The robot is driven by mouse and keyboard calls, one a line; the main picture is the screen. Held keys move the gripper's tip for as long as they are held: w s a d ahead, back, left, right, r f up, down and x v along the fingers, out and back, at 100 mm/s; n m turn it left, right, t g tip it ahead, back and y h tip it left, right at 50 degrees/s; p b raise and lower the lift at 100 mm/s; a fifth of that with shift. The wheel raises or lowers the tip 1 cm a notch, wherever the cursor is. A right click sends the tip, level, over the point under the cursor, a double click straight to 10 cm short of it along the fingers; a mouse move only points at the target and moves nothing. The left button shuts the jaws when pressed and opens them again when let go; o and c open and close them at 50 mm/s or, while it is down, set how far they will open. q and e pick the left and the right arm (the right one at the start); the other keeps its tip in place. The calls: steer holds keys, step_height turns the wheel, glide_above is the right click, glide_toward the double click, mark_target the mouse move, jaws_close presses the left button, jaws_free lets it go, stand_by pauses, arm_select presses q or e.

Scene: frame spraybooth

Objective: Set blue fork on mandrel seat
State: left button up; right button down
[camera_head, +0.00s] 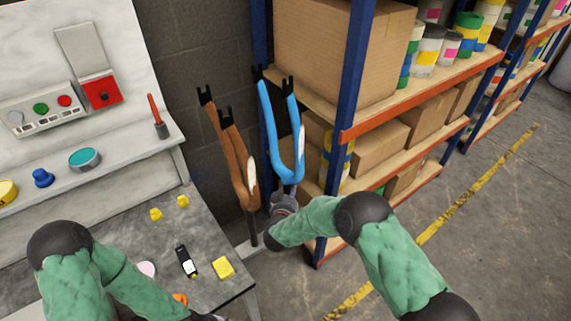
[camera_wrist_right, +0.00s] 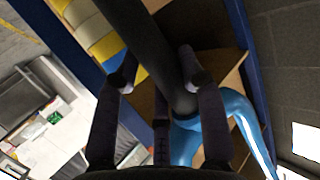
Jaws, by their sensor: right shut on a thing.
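The blue fork (camera_head: 283,135) stands upright with its two legs pointing up, in front of the shelf's left end. My right gripper (camera_head: 283,203) is shut on its dark lower tube, just below the blue crown. In the right wrist view the fingers of my right gripper (camera_wrist_right: 158,85) lie on both sides of the dark tube (camera_wrist_right: 165,65), with the blue crown (camera_wrist_right: 195,140) beside them. A brown-orange fork (camera_head: 232,155) stands upright left of the blue one, on a dark post (camera_head: 253,230). I cannot make out a free mandrel seat. My left gripper (camera_head: 207,317) is barely visible at the bottom edge.
A blue-and-orange shelf (camera_head: 358,75) with boxes and paint tins stands close on the right. A grey bench (camera_head: 205,225) at left holds small yellow blocks and a black device (camera_head: 187,262). A grey bar (camera_head: 243,250) runs beside the bench. Floor at right is clear.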

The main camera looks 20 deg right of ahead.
mark_target(290, 171)
steer(key=shift+w+r, duration=0.15)
steer(key=shift+r, duration=0.05)
steer(key=shift+r+p, duration=1.15)
steer(key=shift+r, duration=0.25)
steer(key=shift+r+p, duration=3.55)
steer(key=shift+r, duration=0.75)
